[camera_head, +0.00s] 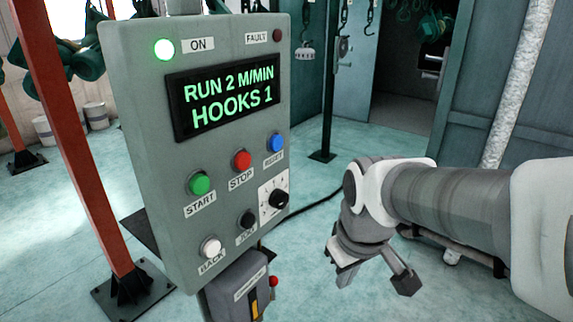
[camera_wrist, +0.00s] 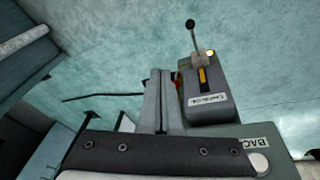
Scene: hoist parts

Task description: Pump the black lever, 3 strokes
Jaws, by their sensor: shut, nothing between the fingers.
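The black lever (camera_wrist: 194,42) shows in the wrist view as a thin rod with a round black knob, standing out from a grey box (camera_wrist: 209,112). The box has a yellow strip and a white label. The box also shows in the head view (camera_head: 232,284), under the control panel, cut off by the lower edge; I cannot make out the lever there. My gripper (camera_head: 345,273) hangs to the right of the box in the head view, apart from it. In the wrist view its fingers (camera_wrist: 161,76) are together and empty, left of the box and not on the lever.
The grey control panel (camera_head: 150,130) has a lit green ON lamp (camera_head: 164,49), a dark FAULT lamp (camera_head: 278,35) and a display (camera_head: 226,97) reading RUN 2 M/MIN, HOOKS 1. Several buttons and a black dial (camera_head: 278,198) stick out. A red post (camera_head: 78,140) stands left.

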